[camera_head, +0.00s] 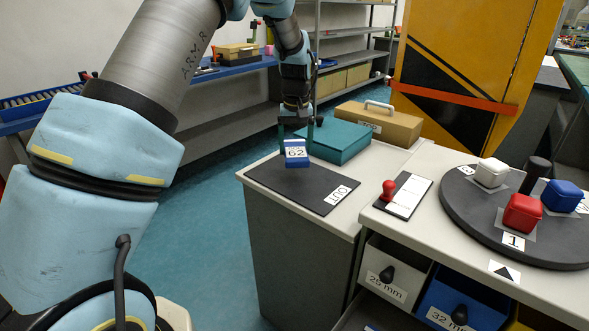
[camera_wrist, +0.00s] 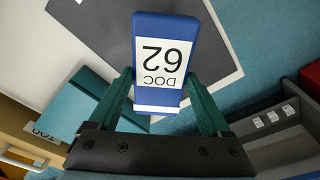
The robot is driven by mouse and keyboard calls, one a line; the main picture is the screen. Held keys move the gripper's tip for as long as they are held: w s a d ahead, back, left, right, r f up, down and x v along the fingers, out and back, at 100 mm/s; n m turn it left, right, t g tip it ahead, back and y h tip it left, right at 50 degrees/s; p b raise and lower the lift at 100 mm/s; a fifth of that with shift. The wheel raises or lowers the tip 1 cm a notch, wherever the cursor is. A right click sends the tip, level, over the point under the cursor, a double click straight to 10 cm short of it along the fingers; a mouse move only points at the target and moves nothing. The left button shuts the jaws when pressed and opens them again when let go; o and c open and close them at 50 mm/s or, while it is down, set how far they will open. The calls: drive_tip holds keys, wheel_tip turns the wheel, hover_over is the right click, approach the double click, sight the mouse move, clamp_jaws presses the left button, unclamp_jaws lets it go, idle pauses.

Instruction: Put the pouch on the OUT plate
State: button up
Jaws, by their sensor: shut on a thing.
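The blue pouch (camera_head: 296,153) has a white label with the number 62. In the wrist view its label reads DOC 62 on the pouch (camera_wrist: 166,57). My gripper (camera_head: 296,131) is shut on the pouch, with one finger on each side. The pouch is over the back part of the dark OUT plate (camera_head: 300,192), and I cannot tell whether it touches the plate. The OUT plate (camera_wrist: 98,22) also shows behind the pouch in the wrist view.
A teal box (camera_head: 338,140) stands close behind the plate, with a tan handled case (camera_head: 385,125) beyond it. To the right are a red-knobbed stamp (camera_head: 388,190) and a round turntable (camera_head: 462,205) with red, white and blue blocks. The plate's front is bare.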

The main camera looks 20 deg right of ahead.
sight(296, 176)
drive_tip(key=shift+f+p, duration=0.6)
drive_tip(key=shift+f, duration=2.55)
drive_tip(key=shift+f, duration=0.1)
drive_tip(key=o, duration=1.2)
drive_tip(key=shift+o, duration=0.2)
